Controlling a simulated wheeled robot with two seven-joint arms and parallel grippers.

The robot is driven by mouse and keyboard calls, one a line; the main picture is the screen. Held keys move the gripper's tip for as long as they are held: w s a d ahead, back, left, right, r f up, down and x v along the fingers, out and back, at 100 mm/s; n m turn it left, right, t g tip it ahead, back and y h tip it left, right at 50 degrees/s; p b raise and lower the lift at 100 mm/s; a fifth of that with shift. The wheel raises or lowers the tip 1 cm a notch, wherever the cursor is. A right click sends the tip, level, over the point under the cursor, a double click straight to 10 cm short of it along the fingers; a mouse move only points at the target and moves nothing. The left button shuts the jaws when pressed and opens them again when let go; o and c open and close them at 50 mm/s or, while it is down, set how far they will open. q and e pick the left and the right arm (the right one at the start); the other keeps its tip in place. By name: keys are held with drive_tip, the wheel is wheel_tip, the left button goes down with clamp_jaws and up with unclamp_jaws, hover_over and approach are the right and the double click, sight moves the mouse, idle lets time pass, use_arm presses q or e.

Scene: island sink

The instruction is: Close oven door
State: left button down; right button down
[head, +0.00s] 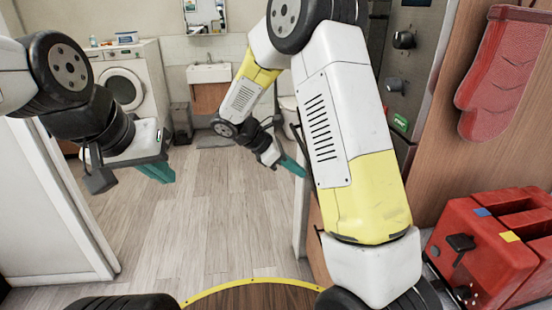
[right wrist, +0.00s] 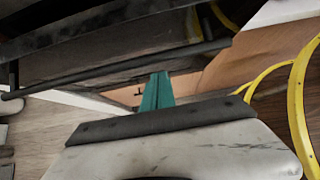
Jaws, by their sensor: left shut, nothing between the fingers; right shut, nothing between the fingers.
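The oven front (head: 402,55), with dark knobs, stands at the upper right of the head view, largely hidden by my right arm. In the right wrist view a dark panel with a long bar (right wrist: 120,74), apparently the oven door and its handle, fills the top. How far it is open I cannot tell. My right gripper (head: 292,166) is shut and empty; its teal fingers also show in the right wrist view (right wrist: 157,90), close to the bar. Whether they touch it is unclear. My left gripper (head: 158,171) is shut and empty at the left, far from the oven.
A red toaster (head: 478,255) stands on the counter at the lower right. A red oven mitt (head: 502,70) hangs on the wooden panel above it. A washing machine (head: 122,88) and a sink (head: 209,74) are at the back. The wooden floor (head: 200,220) between is free.

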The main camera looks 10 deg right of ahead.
drive_tip(key=shift+d, duration=0.85)
drive_tip(key=shift+d, duration=0.1)
drive_tip(key=shift+y, duration=0.7)
drive_tip(key=d+r, duration=0.1)
drive_tip(key=d, duration=0.2)
drive_tip(key=d+r, duration=0.1)
drive_tip(key=d, duration=0.3)
drive_tip(key=d+r, duration=0.1)
drive_tip(key=d, duration=0.2)
drive_tip(key=shift+w+d+r, duration=0.1)
drive_tip(key=shift+w+d, duration=0.05)
drive_tip(key=shift+d, duration=0.15)
